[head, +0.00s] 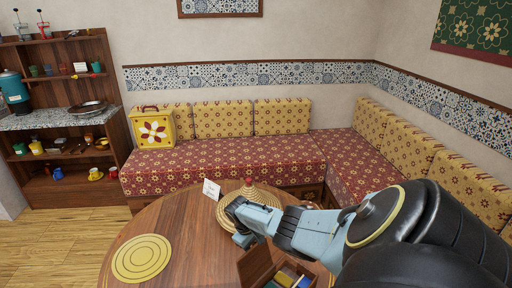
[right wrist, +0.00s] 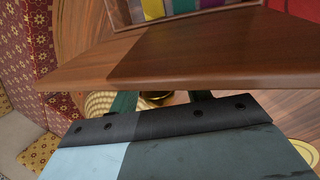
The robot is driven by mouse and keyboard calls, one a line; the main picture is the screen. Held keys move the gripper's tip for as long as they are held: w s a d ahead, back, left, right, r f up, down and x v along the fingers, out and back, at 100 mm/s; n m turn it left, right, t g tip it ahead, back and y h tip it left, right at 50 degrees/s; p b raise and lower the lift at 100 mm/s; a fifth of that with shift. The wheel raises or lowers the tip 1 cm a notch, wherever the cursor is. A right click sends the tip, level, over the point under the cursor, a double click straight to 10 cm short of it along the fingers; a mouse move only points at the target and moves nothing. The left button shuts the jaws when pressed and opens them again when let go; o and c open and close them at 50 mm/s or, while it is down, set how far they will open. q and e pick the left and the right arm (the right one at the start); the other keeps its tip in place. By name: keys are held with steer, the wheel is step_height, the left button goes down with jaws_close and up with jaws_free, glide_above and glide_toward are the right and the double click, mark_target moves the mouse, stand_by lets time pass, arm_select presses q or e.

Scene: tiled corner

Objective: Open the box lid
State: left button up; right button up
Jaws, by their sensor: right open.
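The wooden box (head: 298,267) is at the front edge of the round table, partly cut off by the picture. Its lid (head: 255,261) is raised, and coloured contents show inside. In the right wrist view the lid (right wrist: 190,50) spans the picture as a brown panel, with colourful compartments (right wrist: 165,9) beyond it. My right gripper (head: 241,238) is open, just beyond the lid on its far side. In the right wrist view its fingers (right wrist: 163,99) reach toward the lid, and their tips are hidden behind its edge. I cannot tell whether they touch it. My left gripper is not in view.
A woven cone-shaped cover (head: 249,195) stands close behind my right gripper, beside a small white card (head: 211,190). A round yellow mat (head: 142,258) lies on the left of the table (head: 185,222). The tabletop between mat and box is clear.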

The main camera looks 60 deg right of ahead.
steer(key=p+v, duration=0.4)
steer(key=v, duration=0.9)
steer(key=shift+r+p, duration=0.2)
steer(key=shift+p, duration=0.1)
steer(key=shift+s, duration=0.1)
